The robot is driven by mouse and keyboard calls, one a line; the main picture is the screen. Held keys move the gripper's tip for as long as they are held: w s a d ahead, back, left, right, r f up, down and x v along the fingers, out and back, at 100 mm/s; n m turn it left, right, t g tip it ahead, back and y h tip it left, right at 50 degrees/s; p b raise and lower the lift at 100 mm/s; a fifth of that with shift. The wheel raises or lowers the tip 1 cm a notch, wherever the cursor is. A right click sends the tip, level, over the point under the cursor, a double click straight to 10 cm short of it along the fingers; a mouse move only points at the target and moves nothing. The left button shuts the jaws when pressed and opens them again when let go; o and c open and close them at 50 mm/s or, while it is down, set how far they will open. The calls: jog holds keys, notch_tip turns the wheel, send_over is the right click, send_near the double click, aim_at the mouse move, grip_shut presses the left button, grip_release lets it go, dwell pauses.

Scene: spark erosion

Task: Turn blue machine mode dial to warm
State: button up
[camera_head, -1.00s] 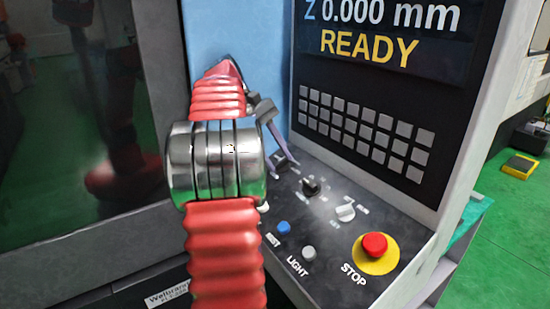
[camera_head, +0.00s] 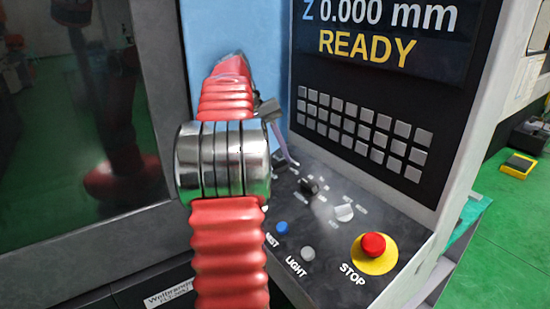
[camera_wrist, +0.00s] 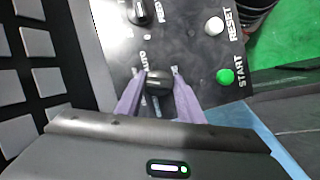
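The blue machine's control panel (camera_head: 320,235) slopes below its screen. In the wrist view, a dark dial (camera_wrist: 158,82) with the word AUTO beside it sits between my fingertips. My gripper (camera_wrist: 158,73) has its two purple fingers spread, one on each side of this dial. I cannot tell if they touch it. The dial's pointer direction and other labels are hidden or unreadable. In the head view, my arm and gripper (camera_head: 284,158) cover this part of the panel. A second black dial (camera_head: 308,187) is to its right; the wrist view shows a black dial (camera_wrist: 145,10) at the top.
A green START button (camera_wrist: 225,76) and a white RESET button (camera_wrist: 214,27) are near the fingers. A keypad (camera_head: 365,135) rises behind.

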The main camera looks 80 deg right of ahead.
aim_at(275, 163)
jog(key=o, duration=0.5)
jog(key=shift+c, duration=0.2)
notch_tip(275, 163, up, 10)
dwell(0.6)
jog(key=shift+f, duration=0.1)
jog(key=shift+w+a, duration=0.1)
dwell(0.5)
